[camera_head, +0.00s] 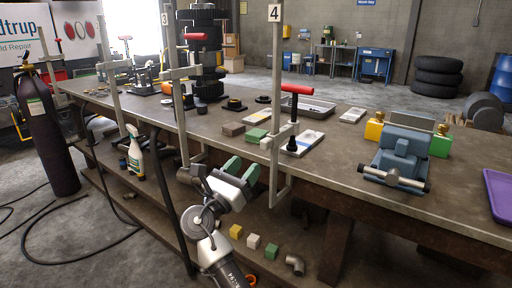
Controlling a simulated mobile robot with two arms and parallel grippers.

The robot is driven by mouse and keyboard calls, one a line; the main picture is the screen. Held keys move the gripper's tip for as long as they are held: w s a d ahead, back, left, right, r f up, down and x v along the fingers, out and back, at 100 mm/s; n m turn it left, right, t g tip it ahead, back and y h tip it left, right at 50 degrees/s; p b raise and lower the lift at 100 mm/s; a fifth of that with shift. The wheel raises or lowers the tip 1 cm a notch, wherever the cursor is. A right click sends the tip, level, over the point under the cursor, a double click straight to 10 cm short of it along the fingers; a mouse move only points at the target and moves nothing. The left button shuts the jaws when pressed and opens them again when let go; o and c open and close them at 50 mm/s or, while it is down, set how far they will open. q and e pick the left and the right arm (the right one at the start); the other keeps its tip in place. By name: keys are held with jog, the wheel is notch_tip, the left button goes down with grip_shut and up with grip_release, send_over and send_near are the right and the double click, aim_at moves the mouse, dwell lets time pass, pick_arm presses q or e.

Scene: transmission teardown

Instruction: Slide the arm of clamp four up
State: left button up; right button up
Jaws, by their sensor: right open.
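Clamp four (275,60) is a tall grey bar with a white "4" tag (275,13) at the front edge of the workbench. Its sliding arm (281,136) sits partway down the bar, close above the bench top. A black screw with a red T-handle (297,89) stands in the arm, its foot down near the bench surface. My right gripper (241,170) has green finger pads and is open and empty. It appears left of the clamp bar and lower in the picture than the sliding arm, apart from it. My left gripper is not in view.
The workbench (350,165) carries a grey tray (308,106), small blocks and a blue vise (402,160). Other clamp bars, one tagged "3" (165,18), stand to the left. A spray bottle (135,152) and several blocks sit on the lower shelf (320,235).

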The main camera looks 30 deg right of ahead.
aim_at(263, 146)
jog(key=x, duration=1)
jog(key=shift+f, duration=0.15)
grip_shut()
